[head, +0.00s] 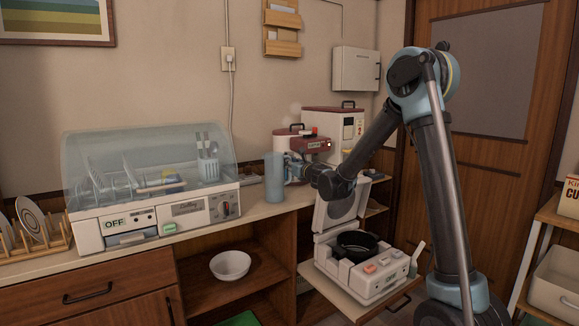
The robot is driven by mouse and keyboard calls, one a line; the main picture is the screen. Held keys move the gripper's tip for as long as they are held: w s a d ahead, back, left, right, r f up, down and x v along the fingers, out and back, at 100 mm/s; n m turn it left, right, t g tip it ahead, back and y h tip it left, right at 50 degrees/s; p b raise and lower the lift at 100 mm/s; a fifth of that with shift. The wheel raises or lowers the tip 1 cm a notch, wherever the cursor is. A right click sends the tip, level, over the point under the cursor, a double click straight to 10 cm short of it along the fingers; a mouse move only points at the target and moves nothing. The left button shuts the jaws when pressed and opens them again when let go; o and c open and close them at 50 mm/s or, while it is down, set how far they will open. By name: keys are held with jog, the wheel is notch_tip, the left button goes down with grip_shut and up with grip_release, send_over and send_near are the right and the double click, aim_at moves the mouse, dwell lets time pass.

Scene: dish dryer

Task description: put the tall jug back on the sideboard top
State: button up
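The tall jug (275,178) is a plain blue upright cylinder in the head view. It is at the sideboard top (252,208), just right of the dish dryer. Its base appears at or just above the surface; I cannot tell whether it touches. My gripper (296,169) is at the jug's right side, level with its upper half, at or near the handle. The fingers are small and partly hidden, so I cannot tell whether they are closed on the jug.
The dish dryer (150,205) with its clear lid stands left of the jug. A red-and-white appliance (288,137) and a white box appliance (335,124) stand behind. A white bowl (230,265) is in the cubby.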

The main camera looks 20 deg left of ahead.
jog(key=shift+o, duration=0.2)
jog(key=shift+r, duration=0.1)
jog(key=v, duration=1.2)
